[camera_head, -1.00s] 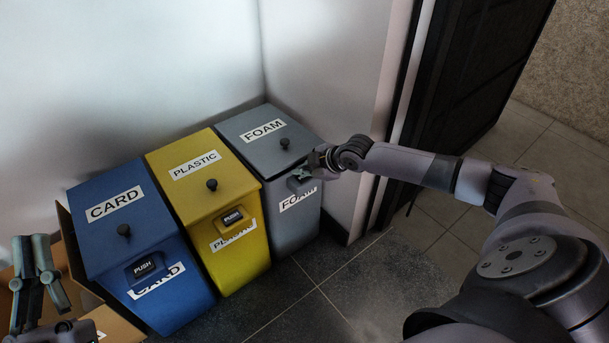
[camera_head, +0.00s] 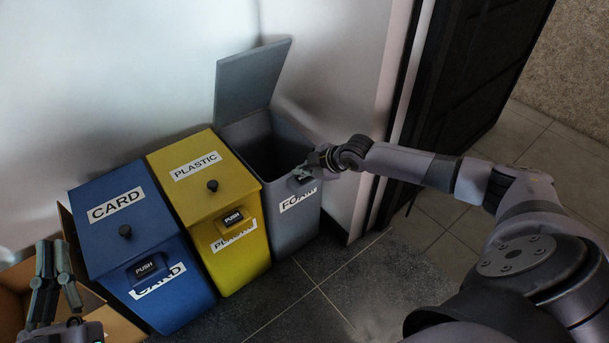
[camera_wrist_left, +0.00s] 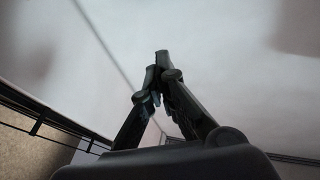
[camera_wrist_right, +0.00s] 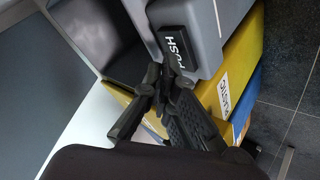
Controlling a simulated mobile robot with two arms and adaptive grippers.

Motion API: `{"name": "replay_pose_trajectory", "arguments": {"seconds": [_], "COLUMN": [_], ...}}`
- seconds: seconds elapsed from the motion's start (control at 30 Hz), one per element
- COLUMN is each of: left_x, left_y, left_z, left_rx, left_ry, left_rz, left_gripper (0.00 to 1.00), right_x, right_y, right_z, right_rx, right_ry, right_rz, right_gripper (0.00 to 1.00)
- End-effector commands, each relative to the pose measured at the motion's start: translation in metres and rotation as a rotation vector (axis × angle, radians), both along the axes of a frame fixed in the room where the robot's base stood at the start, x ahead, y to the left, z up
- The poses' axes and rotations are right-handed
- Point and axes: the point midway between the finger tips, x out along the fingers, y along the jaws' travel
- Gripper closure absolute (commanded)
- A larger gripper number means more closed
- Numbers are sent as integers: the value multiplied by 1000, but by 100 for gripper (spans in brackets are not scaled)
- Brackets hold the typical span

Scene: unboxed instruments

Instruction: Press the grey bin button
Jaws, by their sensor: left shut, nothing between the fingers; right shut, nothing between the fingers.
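The grey FOAM bin (camera_head: 293,228) stands at the right end of the row, its lid (camera_head: 251,80) raised and its dark inside showing. Its button is mostly hidden by my right gripper (camera_head: 304,172) in the head view. In the right wrist view the black PUSH button (camera_wrist_right: 177,48) shows on the bin's front, just beyond the fingertips of my right gripper (camera_wrist_right: 160,82), which is shut and empty. I cannot tell whether they touch. My left gripper (camera_head: 52,246) is shut and empty at the lower left, above a cardboard box. It also shows in the left wrist view (camera_wrist_left: 160,68), pointing at blank wall.
The yellow PLASTIC bin (camera_head: 243,262) and blue CARD bin (camera_head: 175,300) stand to the left, lids shut. An open cardboard box (camera_head: 110,318) is beside the blue bin. A dark door (camera_head: 465,80) is at the right. The tiled floor (camera_head: 350,280) in front is clear.

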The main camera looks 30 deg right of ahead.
Motion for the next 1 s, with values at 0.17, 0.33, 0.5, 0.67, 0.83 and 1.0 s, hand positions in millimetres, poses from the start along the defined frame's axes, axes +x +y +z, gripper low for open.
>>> {"name": "replay_pose_trajectory", "arguments": {"seconds": [0.17, 0.33, 0.5, 0.67, 0.83, 1.0], "left_x": [3, 6, 8, 9, 10, 10], "left_y": [1, 2, 2, 3, 4, 5], "left_z": [-10, -20, -30, -40, -48, -50], "left_rx": [16, 31, 45, 58, 70, 73], "left_ry": [59, 114, 169, 220, 263, 272], "left_rz": [4, 8, 11, 14, 16, 16], "left_gripper": [100, 100, 100, 100, 100, 100], "right_x": [0, 0, 0, 0, 0, 0], "right_y": [0, 0, 0, 0, 0, 0], "right_z": [3, 5, 7, 9, 10, 9], "right_rx": [0, 1, 0, 0, 0, 0], "right_ry": [0, -1, -1, -1, -1, -1], "right_rz": [0, 1, 0, 0, 0, 0], "right_gripper": [100, 100, 100, 100, 100, 100]}}
